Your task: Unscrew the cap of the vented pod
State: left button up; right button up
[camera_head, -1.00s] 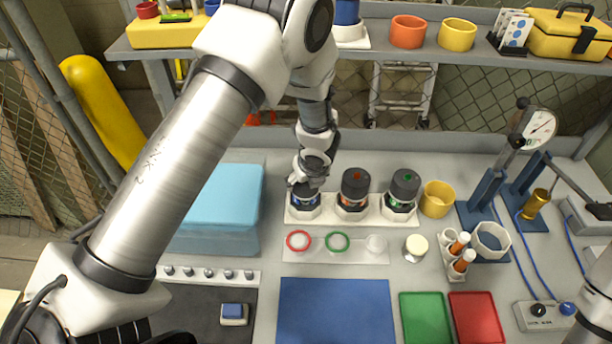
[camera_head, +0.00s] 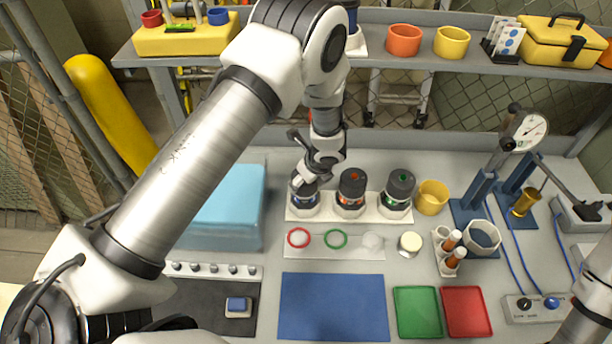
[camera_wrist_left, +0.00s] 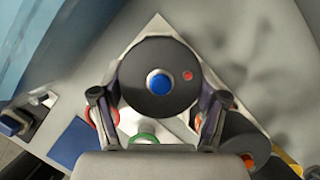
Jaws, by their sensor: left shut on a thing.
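Three pods with dark caps stand upright in a row in a white rack (camera_head: 330,214). The left pod (camera_head: 304,207) has a blue band, the middle pod (camera_head: 351,194) an orange-red mark, and the right pod (camera_head: 397,196) a green mark. My left gripper (camera_head: 304,186) is shut on the left pod's cap from above. In the left wrist view that round black cap (camera_wrist_left: 150,55) has a blue centre and a small red dot, with a finger on each side. Which pod is vented cannot be told. Only part of my right arm shows at the right edge; its gripper is out of view.
In front lie a clear strip with a red ring (camera_head: 298,238) and a green ring (camera_head: 336,239), then a blue mat (camera_head: 333,308) and green and red trays (camera_head: 466,312). A light-blue box (camera_head: 225,215) stands left, a yellow cup (camera_head: 431,197) right.

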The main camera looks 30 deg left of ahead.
pick_arm(q)
jog(key=shift+s+n+g+p, duration=0.1)
jog(key=shift+n+g+p, duration=0.2)
jog(key=shift+n+p, duration=0.35)
jog(key=shift+n, duration=0.55)
jog(key=n+g, duration=0.1)
jog(key=n, duration=0.2)
jog(key=shift+f+g, duration=0.1)
jog(key=shift+g, duration=0.2)
jog(key=o, duration=0.9)
jog(key=shift+c, duration=0.2)
jog(key=shift+o, duration=1.2)
jog(key=shift+a, duration=0.2)
